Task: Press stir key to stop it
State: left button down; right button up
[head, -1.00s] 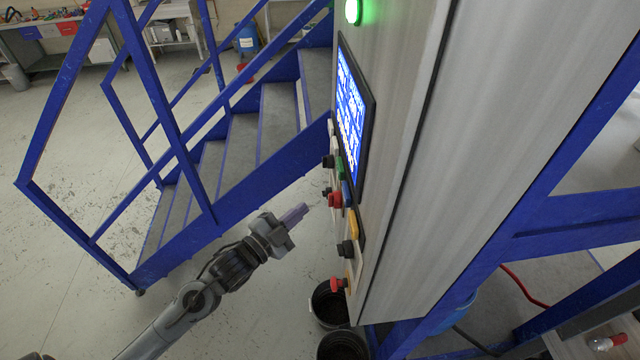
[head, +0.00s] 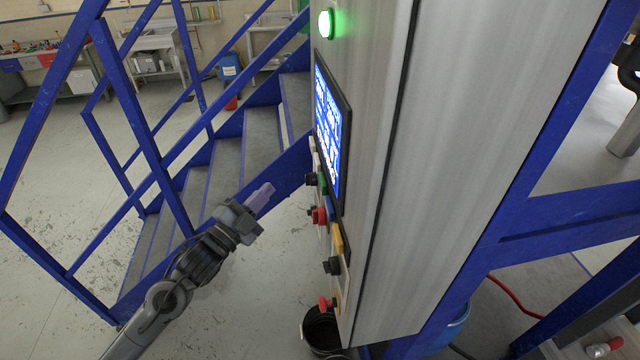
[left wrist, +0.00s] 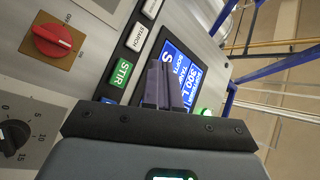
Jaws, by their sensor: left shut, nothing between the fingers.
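The control panel (head: 400,130) is a grey cabinet with a lit blue screen (head: 330,125) and a column of keys and knobs below it. In the left wrist view the stir key (left wrist: 121,73) is green with white letters "STIR", beside a white starch key (left wrist: 136,37). In the head view a green key (head: 322,183) shows edge-on below the screen. My left gripper (head: 262,196) is shut and empty, left of the panel and apart from it. In the left wrist view its fingers (left wrist: 165,85) overlap the screen. My right gripper is not in view.
A red rotary switch (left wrist: 53,40) and a black dial (left wrist: 12,138) sit near the keys. A red knob (head: 319,215) and a black knob (head: 331,266) stick out from the panel. Blue-railed stairs (head: 215,165) stand behind my left arm. A black bucket (head: 322,330) is below.

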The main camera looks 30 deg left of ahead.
pick_arm(q)
jog(key=w+d+b, duration=0.1)
jog(key=w+d, duration=0.4)
jog(key=d, duration=0.1)
jog(key=shift+w+d, duration=0.15)
jog(key=shift+w, duration=0.25)
jog(key=shift+w+d, duration=0.1)
jog(key=shift+d, duration=0.05)
dwell(2.0)
jog(key=shift+w+d, duration=0.15)
jog(key=shift+w+d, duration=0.35)
jog(key=shift+d, duration=0.05)
dwell(1.2)
jog(key=shift+s+a, duration=0.6)
jog(key=shift+a, duration=0.05)
dwell(0.4)
jog(key=shift+s+a+p, duration=0.6)
jog(key=shift+s+a, duration=1.1)
jog(key=shift+a, duration=0.15)
